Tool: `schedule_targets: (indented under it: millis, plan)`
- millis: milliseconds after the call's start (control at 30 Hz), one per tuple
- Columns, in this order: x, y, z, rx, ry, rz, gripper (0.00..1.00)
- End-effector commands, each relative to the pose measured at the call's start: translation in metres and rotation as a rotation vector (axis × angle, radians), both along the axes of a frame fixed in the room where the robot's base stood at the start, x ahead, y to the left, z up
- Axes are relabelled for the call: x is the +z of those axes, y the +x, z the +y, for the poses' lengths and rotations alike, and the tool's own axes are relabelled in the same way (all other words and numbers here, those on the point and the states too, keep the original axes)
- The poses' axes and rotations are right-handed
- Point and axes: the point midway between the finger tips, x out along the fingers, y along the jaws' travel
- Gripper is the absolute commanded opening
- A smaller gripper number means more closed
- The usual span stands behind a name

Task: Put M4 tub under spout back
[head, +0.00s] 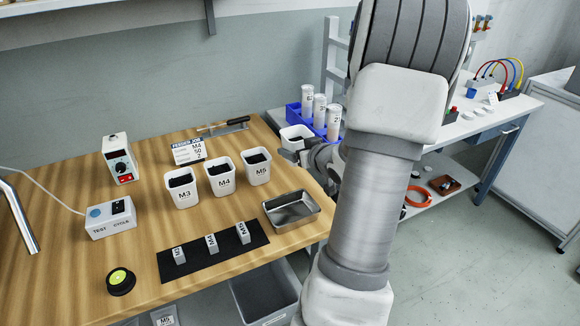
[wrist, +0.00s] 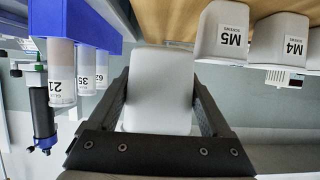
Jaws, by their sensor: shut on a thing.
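My gripper (head: 318,154) is shut on a white tub (head: 296,137), held near the right back edge of the wooden table. In the wrist view, the held tub (wrist: 158,85) fills the space between the two dark fingers (wrist: 160,98); no label shows on it. A white tub labelled M4 (head: 221,180) stands on the table between the M3 tub (head: 182,188) and the M5 tub (head: 257,167). The M4 tub (wrist: 278,40) and M5 tub (wrist: 222,35) also show in the wrist view, upside down. I cannot make out a spout.
A blue rack (head: 294,113) with numbered white tubes (head: 319,110) stands just beyond the gripper. A metal tray (head: 291,211) and a black mat (head: 200,255) with small labelled blocks lie at the table's front. A test box (head: 111,219) stands left.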

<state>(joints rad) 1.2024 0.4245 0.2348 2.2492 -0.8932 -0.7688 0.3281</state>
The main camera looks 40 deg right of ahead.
Motion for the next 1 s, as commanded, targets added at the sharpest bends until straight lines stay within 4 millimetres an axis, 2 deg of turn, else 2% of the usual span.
schedule_targets:
  millis: [33, 100, 333, 533, 767, 1000]
  plan:
    - [-0.011, 0.012, -0.006, 0.003, 0.0, -0.005, 0.0]
    - [-0.02, 0.025, -0.013, 0.003, 0.0, -0.004, 0.0]
    - [-0.037, 0.055, -0.029, 0.003, -0.002, -0.003, 0.0]
    - [-0.046, 0.06, -0.032, 0.0, -0.002, -0.004, 0.0]
    - [-0.078, 0.06, -0.032, 0.001, -0.001, -0.004, 0.0]
    - [-0.078, 0.059, -0.032, 0.001, -0.003, -0.004, 0.0]
